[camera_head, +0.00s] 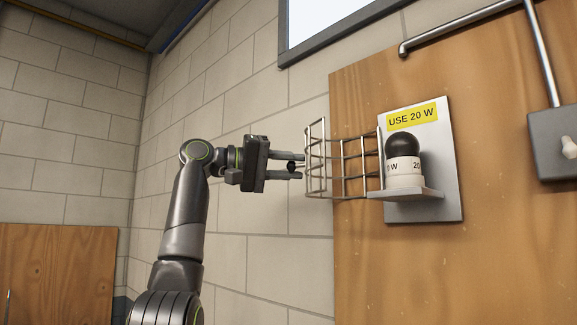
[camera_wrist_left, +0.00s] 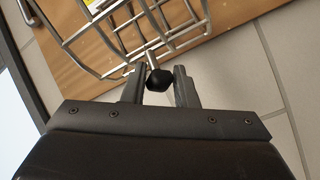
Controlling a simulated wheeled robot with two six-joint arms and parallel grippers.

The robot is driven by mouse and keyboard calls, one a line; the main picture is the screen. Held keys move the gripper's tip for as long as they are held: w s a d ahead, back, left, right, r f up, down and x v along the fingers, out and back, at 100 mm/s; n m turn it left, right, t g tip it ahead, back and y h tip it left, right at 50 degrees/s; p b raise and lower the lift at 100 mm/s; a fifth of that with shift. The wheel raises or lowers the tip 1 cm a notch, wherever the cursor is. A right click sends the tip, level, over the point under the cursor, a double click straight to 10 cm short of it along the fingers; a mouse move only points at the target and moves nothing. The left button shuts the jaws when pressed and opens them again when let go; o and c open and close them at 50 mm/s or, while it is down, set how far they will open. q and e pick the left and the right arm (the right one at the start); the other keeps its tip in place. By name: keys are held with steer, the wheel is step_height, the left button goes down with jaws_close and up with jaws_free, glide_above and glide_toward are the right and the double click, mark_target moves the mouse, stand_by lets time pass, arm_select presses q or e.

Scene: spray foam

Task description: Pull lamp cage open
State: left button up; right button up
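The lamp cage (camera_head: 317,160), a metal wire frame, stands swung out to the left of the lamp, its wires reaching back to the lamp's grey plate (camera_head: 450,150). The lamp, with a black bulb (camera_head: 403,144) on a white base (camera_head: 405,171) marked with "W" and "20", sits on a small shelf, its front uncovered. The cage's black knob (camera_head: 291,167) lies between the fingers of my left gripper (camera_head: 290,167). My right gripper is out of view.
A yellow "USE 20 W" label (camera_head: 412,116) is on the plate. The plate is mounted on a wooden board (camera_head: 360,260) on a block wall. A grey switch box (camera_head: 555,148) and metal conduit (camera_head: 460,27) are at the right.

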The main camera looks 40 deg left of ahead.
arm_select(q)
steer(key=shift+o, duration=1.2)
steer(key=shift+w+f, duration=0.1)
steer(key=shift+w, duration=0.05)
steer(key=shift+o, duration=0.4)
steer(key=shift+w+a, duration=0.1)
steer(key=shift+a, duration=0.05)
steer(key=shift+s, duration=0.2)
steer(key=shift+s+a, duration=0.1)
steer(key=shift+s, duration=0.15)
steer(key=b+v, duration=0.3)
steer(key=v, duration=1.4)
